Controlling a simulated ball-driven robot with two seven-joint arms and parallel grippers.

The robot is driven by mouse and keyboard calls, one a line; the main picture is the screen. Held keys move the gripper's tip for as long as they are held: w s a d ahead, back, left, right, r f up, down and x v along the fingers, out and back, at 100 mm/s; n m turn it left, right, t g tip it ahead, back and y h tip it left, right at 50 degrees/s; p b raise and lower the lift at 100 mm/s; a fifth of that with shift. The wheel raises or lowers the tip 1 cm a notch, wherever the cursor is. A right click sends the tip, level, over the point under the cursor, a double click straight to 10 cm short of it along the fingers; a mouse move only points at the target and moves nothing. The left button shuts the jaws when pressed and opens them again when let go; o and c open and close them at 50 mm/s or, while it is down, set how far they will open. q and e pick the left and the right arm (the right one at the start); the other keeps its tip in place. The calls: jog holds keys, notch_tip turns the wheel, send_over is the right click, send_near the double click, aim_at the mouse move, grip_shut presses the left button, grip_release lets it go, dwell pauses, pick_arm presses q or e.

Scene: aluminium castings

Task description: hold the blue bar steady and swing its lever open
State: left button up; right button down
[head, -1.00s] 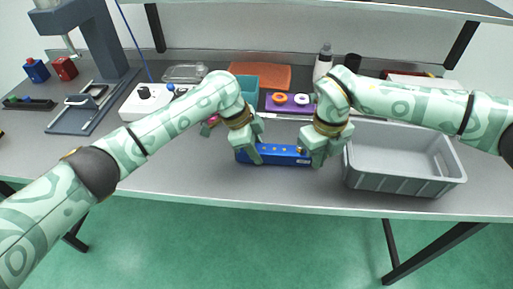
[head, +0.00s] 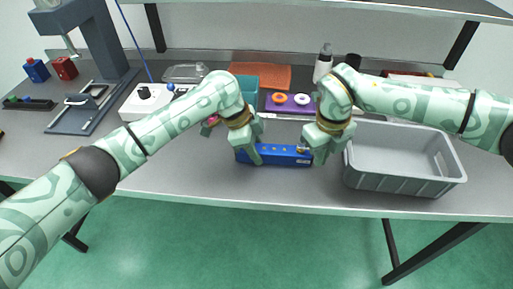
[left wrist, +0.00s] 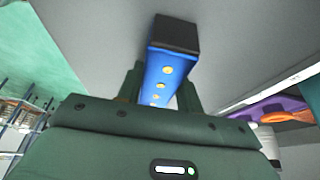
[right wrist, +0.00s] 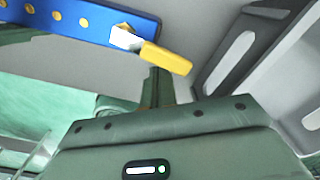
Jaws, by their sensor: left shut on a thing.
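The blue bar (head: 280,155) lies near the table's front edge, with a row of yellow dots along it. My left gripper (head: 256,160) is shut on its left part; the left wrist view shows the bar (left wrist: 160,80) between the fingers, with a dark block at its end. The lever (right wrist: 165,57), pale at the pivot with a yellow grip, sticks out at an angle from the bar's other end. My right gripper (right wrist: 160,78) has its fingers together right at the yellow grip, whose overlap hides the fingertips; I cannot tell whether they touch.
A grey bin (head: 405,185) stands close to the right of the bar. Behind are a teal container (head: 262,82), an orange tray (head: 262,74), a purple holder with rings (head: 290,103) and a bottle (head: 323,62). The table in front of the bar is clear.

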jog(key=shift+w, duration=0.1)
jog(key=shift+r, duration=0.4)
notch_tip(320, 180, up, 6)
jog(key=s, duration=0.1)
jog(key=shift+a, duration=0.2)
dwell(0.4)
jog(key=shift+r, duration=0.1)
pick_arm(q)
jog(key=o, duration=1.1)
